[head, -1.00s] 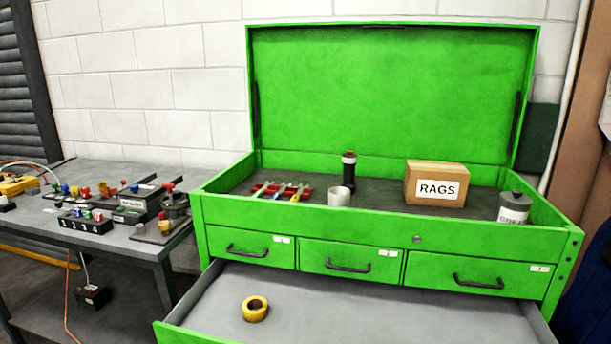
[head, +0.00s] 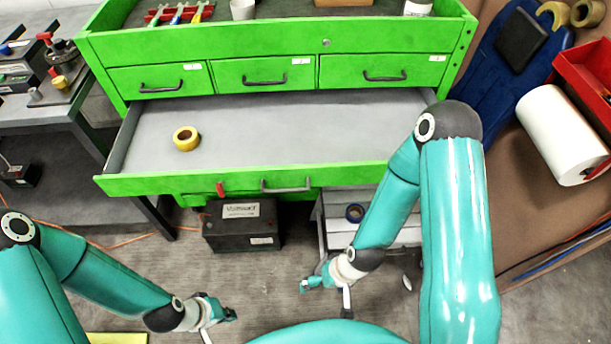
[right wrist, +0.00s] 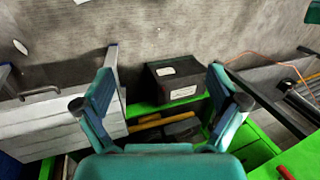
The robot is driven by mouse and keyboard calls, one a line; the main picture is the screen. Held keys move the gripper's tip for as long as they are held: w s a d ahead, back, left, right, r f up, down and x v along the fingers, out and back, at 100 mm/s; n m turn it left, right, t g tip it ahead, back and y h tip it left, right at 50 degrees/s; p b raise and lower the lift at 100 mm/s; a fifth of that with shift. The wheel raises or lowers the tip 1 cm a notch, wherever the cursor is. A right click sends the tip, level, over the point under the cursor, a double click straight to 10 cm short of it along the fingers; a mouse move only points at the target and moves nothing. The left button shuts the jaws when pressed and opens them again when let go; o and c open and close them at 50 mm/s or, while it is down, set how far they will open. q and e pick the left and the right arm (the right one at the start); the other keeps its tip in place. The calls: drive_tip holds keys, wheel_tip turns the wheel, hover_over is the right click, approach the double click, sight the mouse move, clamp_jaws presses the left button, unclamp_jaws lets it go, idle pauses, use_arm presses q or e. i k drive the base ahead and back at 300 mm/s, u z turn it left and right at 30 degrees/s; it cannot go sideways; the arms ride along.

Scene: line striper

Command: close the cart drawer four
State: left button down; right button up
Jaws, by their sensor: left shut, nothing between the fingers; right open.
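The green cart (head: 180,50) has a wide drawer (head: 250,140) pulled far out below a row of three small shut drawers. I take it to be drawer four; its number is not readable. A yellow tape roll (head: 186,138) lies inside at the left. Its green front (head: 150,184) has a grey bar handle (head: 287,188). My left gripper (head: 222,316) is shut and empty, low over the floor in front of the cart. My right gripper (head: 325,294) is open and empty, below and in front of the drawer front, not touching it. Its open fingers also show in the right wrist view (right wrist: 162,75).
A black battery box (head: 240,225) is under the drawer front. A workbench (head: 50,115) stands left; a white paper roll (head: 562,135) is right. Tools with yellow handles (right wrist: 160,122) show in the right wrist view.

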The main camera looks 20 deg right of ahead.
sight(265, 140)
drive_tip(key=u, duration=1.75)
drive_tip(key=i, duration=0.1)
drive_tip(key=z, duration=3.15)
drive_tip(key=k, duration=1)
drive_tip(key=u, duration=0.45)
drive_tip(key=i, duration=1)
drive_tip(key=u, duration=0.05)
